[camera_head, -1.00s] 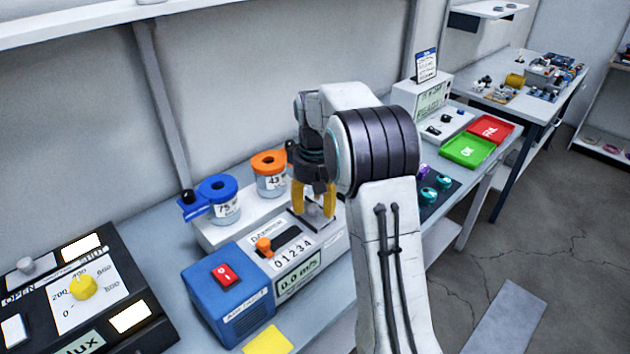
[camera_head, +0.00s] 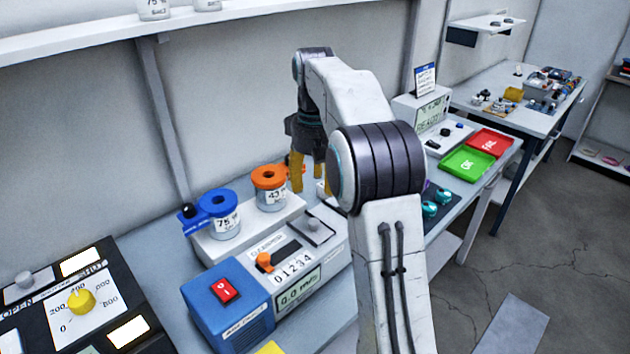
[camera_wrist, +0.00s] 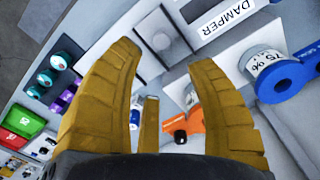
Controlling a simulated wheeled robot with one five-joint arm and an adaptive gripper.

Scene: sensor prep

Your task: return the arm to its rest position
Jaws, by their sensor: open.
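My gripper (camera_head: 310,180) has yellow fingers and hangs pointing down above the back of the bench, near the orange-lidded jar. In the wrist view my gripper (camera_wrist: 165,100) shows its fingers spread wide with nothing between them. My white arm with a dark banded joint rises from the lower middle and bends over towards the back wall. The fingers are clear of the damper unit (camera_head: 327,250) below. Part of the right finger is hidden behind my arm.
The orange-lidded jar (camera_head: 270,190) and blue-lidded jar (camera_head: 222,222) stand close to the gripper's left. A blue box (camera_head: 215,322) with a red switch is in front. A wall shelf (camera_head: 90,32) runs above. Green (camera_head: 467,163) and red (camera_head: 491,143) trays lie right.

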